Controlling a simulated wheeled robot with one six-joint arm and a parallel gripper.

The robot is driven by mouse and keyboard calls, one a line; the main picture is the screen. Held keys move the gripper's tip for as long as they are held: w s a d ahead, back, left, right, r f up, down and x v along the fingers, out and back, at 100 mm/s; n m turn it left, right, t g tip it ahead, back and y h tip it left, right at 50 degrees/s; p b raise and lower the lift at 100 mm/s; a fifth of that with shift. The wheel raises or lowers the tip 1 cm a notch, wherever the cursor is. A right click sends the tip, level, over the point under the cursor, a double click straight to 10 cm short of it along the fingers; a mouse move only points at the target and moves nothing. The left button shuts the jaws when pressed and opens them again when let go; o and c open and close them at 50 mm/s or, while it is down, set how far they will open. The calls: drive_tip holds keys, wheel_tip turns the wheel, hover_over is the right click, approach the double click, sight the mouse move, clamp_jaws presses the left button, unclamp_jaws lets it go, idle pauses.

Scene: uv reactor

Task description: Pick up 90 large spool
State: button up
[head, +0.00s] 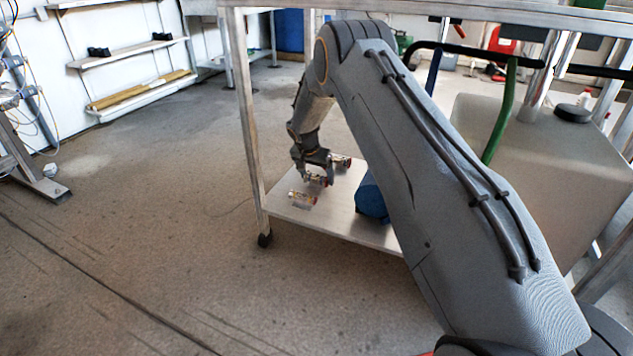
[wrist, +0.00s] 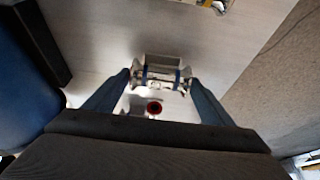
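My gripper (head: 317,172) is low over the metal shelf in the head view, among small pale pieces with red ends. In the wrist view my gripper (wrist: 158,82) has its two dark fingers apart, one on each side of a pale, shiny spool-like piece (wrist: 160,72) with dark bands. Whether the fingers touch it is not clear. A white part with a red ring (wrist: 154,107) shows closer to the palm. Another small piece (head: 302,198) lies at the shelf's front left, and one more (head: 341,162) lies behind my gripper. No label reading 90 is legible.
The shelf (head: 345,225) belongs to a metal frame whose upright post (head: 247,110) stands left of my arm. A blue cylinder (head: 371,200) lies right of the pieces. A pale tank (head: 540,165) is at the right.

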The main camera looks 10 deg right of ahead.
drive_tip(key=c, duration=0.9)
drive_tip(key=shift+c, duration=0.2)
